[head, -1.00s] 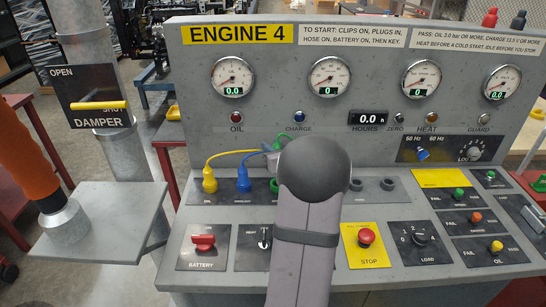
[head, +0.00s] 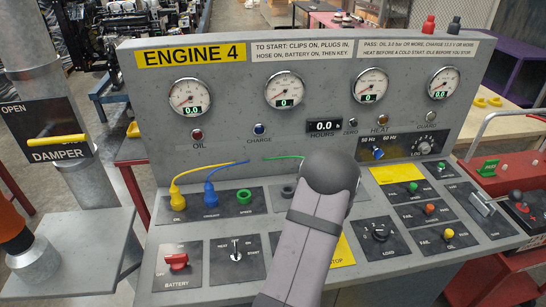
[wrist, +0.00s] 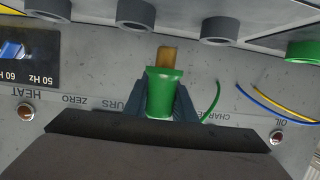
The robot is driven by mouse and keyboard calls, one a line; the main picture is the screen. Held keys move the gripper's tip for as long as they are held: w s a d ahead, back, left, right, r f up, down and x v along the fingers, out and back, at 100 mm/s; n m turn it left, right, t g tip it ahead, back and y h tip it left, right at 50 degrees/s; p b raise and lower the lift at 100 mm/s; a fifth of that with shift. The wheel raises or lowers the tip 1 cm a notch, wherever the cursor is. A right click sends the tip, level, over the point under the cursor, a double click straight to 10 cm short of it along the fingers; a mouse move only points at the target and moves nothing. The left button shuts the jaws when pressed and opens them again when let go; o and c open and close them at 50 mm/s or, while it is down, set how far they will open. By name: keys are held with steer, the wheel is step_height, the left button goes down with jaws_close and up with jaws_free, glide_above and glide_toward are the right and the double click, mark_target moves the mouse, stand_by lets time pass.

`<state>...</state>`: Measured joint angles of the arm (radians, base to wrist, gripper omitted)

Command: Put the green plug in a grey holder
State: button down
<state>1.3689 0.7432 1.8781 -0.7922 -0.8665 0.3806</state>
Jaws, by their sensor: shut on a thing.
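In the wrist view the green plug (wrist: 161,92) is between the fingers of my gripper (wrist: 162,100), which is shut on it. Its tan tip points toward a row of grey holders (wrist: 135,14), also (wrist: 220,28), and stays apart from them. The green socket (wrist: 303,49) is at the right of this view. In the head view the green socket (head: 244,197) is empty, and a grey holder (head: 287,192) shows right of it. My arm hides the plug, my gripper and other holders there. A green cable (head: 283,157) runs behind my arm.
A yellow plug (head: 177,200) and a blue plug (head: 210,194) stand in their sockets left of the green one, with cables to the upright panel. A battery switch (head: 177,262) and other controls lie on the sloping desk. Gauges line the upright panel (head: 225,137).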

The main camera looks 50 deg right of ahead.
steer(key=shift+m+g+h, duration=0.7)
steer(key=shift+m+g, duration=0.1)
steer(key=s+d+p, duration=0.1)
steer(key=s+d, duration=0.3)
steer(key=s+d+p, duration=0.1)
steer(key=s+d, duration=0.3)
steer(key=s, duration=0.1)
steer(key=shift+s+d+f, duration=0.15)
steer(key=shift+s+d, duration=0.1)
steer(key=shift+d, duration=0.1)
steer(key=d+r, duration=0.4)
steer(key=r, duration=0.1)
steer(key=shift+w+d, duration=0.2)
steer(key=shift+d, duration=0.05)
steer(key=shift+f, duration=0.1)
steer(key=shift+f+b, duration=2.85)
steer(key=shift+b, duration=0.1)
steer(key=shift+f+b, duration=0.65)
steer(key=shift+f, duration=0.75)
steer(key=c, duration=1.4)
jaws_free()
